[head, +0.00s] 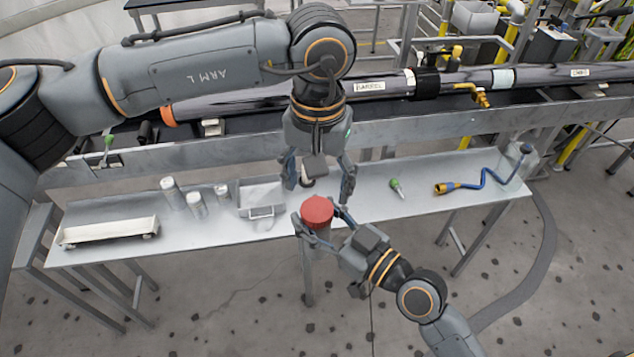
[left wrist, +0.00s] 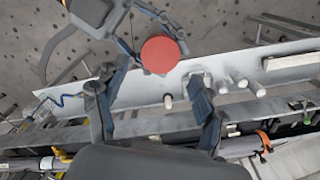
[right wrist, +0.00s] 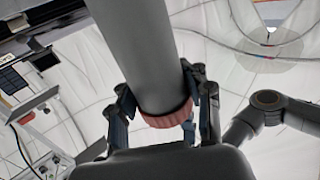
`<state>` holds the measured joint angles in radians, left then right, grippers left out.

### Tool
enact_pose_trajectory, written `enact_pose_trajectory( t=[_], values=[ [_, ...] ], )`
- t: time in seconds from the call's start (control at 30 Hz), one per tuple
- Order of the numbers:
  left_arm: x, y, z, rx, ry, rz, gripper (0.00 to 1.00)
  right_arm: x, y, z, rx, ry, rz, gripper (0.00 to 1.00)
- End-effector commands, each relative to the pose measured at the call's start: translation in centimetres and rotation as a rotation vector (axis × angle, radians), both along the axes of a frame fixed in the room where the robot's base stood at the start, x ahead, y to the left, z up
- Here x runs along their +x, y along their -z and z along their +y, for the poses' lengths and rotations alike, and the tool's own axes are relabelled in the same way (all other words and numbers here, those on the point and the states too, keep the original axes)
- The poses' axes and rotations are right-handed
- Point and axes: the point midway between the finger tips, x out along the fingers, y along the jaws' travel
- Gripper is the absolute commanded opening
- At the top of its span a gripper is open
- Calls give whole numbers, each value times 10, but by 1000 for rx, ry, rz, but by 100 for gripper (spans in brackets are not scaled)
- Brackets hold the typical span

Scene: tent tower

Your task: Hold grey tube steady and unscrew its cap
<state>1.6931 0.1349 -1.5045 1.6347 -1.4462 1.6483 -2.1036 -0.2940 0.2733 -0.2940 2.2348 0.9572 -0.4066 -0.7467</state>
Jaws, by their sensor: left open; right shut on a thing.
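The grey tube (right wrist: 148,50) has a red cap (head: 317,211). My right gripper (right wrist: 163,92) is shut around the tube at its capped end, its fingers on both sides. I cannot tell whether they press on the cap, the tube or both. The head view shows the cap's round face in front of the table edge; most of the tube is hidden beneath it. My left gripper (head: 319,192) is open and empty, fingers pointing down, just behind the cap. In the left wrist view the cap (left wrist: 160,54) lies beyond the open fingers, apart from them.
A narrow table (head: 370,208) holds a white tray (head: 108,233), several pale cylinders (head: 196,204), a metal bin (head: 263,212), a green-tipped item (head: 397,187) and a blue hose tool (head: 485,179). A long dark barrel (head: 330,88) lies on the bench behind. Floor in front is open.

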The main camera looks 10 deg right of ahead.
Motion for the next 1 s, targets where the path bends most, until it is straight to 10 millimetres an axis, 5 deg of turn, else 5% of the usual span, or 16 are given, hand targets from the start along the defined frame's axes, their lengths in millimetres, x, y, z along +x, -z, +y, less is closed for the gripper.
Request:
enact_pose_trajectory(
  t=[0.37, 1.0],
  values=[
    [-3, -26, 2, -2, 273, -7, 70, 0, 0, 0, 1, 0, -1, 0],
    [-3, 48, 1, -4, 281, -5, 70, 0, -1, 0, 1, 0, -1, 0]
  ],
)
